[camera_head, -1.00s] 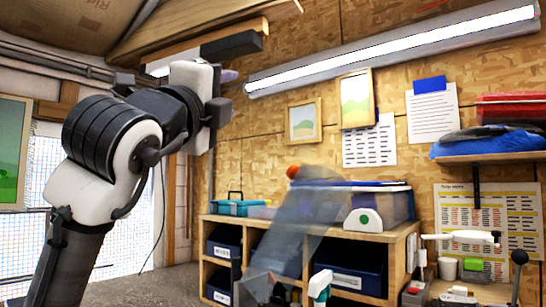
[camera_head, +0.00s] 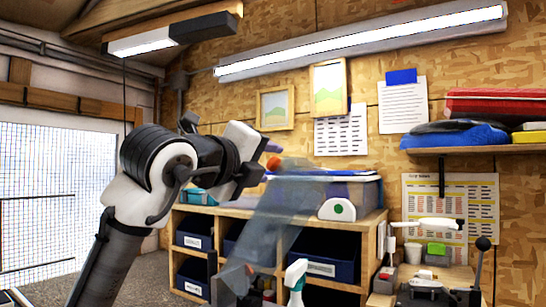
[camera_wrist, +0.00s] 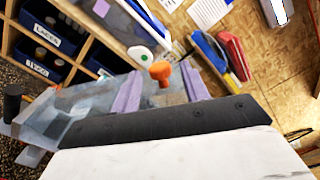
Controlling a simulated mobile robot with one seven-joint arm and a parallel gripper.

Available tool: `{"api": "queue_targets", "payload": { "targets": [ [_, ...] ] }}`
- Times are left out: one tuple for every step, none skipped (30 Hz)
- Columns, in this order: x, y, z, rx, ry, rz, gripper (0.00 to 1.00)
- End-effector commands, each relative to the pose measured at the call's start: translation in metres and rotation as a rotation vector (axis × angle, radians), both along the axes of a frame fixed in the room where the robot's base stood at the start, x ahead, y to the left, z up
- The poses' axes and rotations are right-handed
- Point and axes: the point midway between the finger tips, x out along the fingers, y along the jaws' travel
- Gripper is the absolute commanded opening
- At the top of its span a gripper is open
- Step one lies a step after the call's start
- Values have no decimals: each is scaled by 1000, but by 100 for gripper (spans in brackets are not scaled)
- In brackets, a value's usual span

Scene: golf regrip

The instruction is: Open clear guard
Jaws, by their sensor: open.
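The clear guard (camera_head: 268,222) is a translucent bluish panel that slants in front of the shelf unit in the head view. An orange knob (camera_head: 274,164) sits at its upper end. In the wrist view the guard (camera_wrist: 85,98) spreads at the left and the orange knob (camera_wrist: 160,72) is near the middle. My gripper (camera_head: 268,160) is open just left of the knob. In the wrist view its two purple fingers (camera_wrist: 160,90) are on either side of the knob's line, with the knob between them. I cannot tell whether they touch it.
A wooden shelf unit (camera_head: 377,222) with dark labelled bins (camera_head: 194,233) stands behind the guard. A clear box with a blue lid (camera_head: 350,190) is on top. A bench with a lever (camera_head: 482,244) is at the right. A wall shelf (camera_head: 480,148) holds folded red and blue items.

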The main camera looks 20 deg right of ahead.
Motion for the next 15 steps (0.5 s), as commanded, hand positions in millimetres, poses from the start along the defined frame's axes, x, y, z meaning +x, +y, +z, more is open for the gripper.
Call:
{"api": "queue_targets", "payload": {
  "targets": [
    [5,-7,1,3,2,-1,45],
    [8,-11,1,1,2,-1,45],
    [11,-15,1,0,1,-1,45],
    [13,-17,1,0,2,0,45],
    [15,-19,1,0,2,0,45],
    [17,-22,1,0,2,0,45],
    [18,-23,1,0,2,0,45],
    [19,-24,0,-1,1,0,45],
    [20,-25,0,-1,1,0,45],
    [20,-26,0,-1,1,0,45],
    [21,-26,0,-1,1,0,45],
    [21,-27,0,-1,1,0,45],
    [21,-27,0,-1,1,0,45],
    [21,-27,0,-1,1,0,45],
    [21,-27,0,-1,1,0,45]
  ]
}}
